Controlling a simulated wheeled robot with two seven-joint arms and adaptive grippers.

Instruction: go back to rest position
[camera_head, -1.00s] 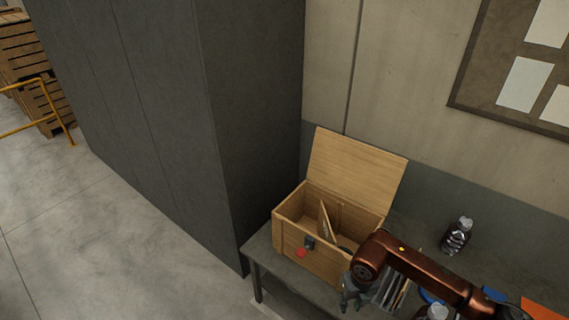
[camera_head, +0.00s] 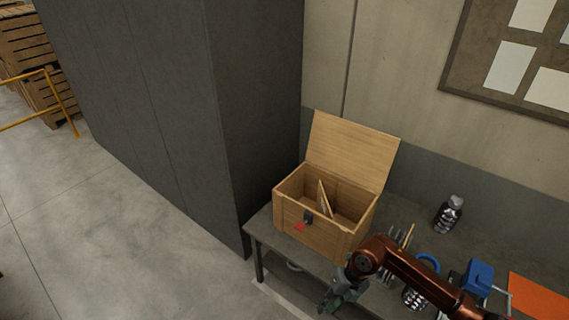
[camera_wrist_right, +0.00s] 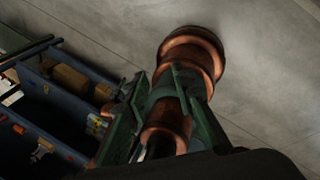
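My right gripper (camera_head: 338,298) hangs at the end of a copper-coloured arm, in front of the table's front edge and below the wooden box. Its dark green fingers (camera_wrist_right: 160,115) stand apart in the right wrist view, with nothing held between them. A copper-coloured arm part of mine shows behind them. My left gripper is in neither view.
An open wooden box (camera_head: 318,240) stands on the grey table (camera_head: 268,232), its lid up. A tall dark cabinet (camera_head: 160,110) stands left. Floor (camera_head: 130,240) in front is clear.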

